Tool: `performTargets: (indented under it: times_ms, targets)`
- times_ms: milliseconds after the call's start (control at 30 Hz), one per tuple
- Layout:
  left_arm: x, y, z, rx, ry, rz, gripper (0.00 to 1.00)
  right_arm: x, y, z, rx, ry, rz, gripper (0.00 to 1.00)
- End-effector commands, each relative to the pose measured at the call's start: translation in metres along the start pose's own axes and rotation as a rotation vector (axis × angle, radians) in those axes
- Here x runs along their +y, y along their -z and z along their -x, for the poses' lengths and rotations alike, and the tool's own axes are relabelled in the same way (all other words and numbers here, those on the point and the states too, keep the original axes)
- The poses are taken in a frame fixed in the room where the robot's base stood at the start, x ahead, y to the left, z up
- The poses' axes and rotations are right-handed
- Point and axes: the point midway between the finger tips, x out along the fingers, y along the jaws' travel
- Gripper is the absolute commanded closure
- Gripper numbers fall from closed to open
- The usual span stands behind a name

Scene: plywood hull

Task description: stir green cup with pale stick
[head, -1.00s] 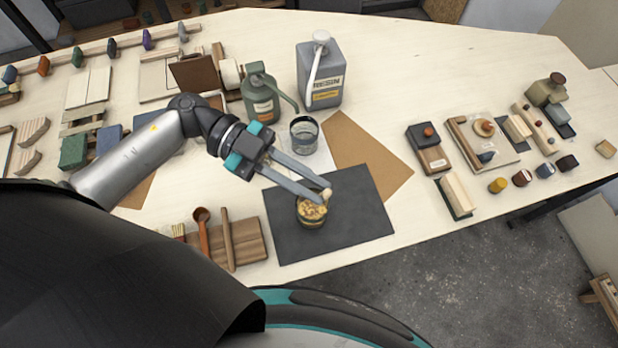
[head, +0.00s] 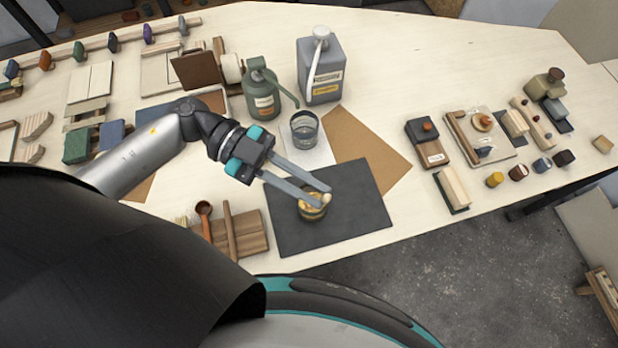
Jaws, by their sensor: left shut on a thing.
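A small cup (head: 311,213) stands on the dark mat (head: 355,212). It looks yellowish with a dark band, and its green colour is hard to make out. Pale stuff shows inside it. My left gripper (head: 326,195) reaches in from the left, with its fingertips right over the cup. It is shut on the pale stick (head: 327,200), of which only a short pale end shows at the fingertips. The fingers hide part of the cup's rim, and the stick's lower end cannot be seen. My right gripper is out of view.
A wooden board (head: 250,230) with a spoon and a rod lies left of the mat. Bare table lies right of the mat.

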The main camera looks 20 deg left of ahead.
Motion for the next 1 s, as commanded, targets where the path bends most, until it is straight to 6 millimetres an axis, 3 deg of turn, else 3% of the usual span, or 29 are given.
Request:
performTargets:
  times_ms: [1000]
  targets:
    - [0.015,0.010,-0.007,0.000,0.000,0.000,1.00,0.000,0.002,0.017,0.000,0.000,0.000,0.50]
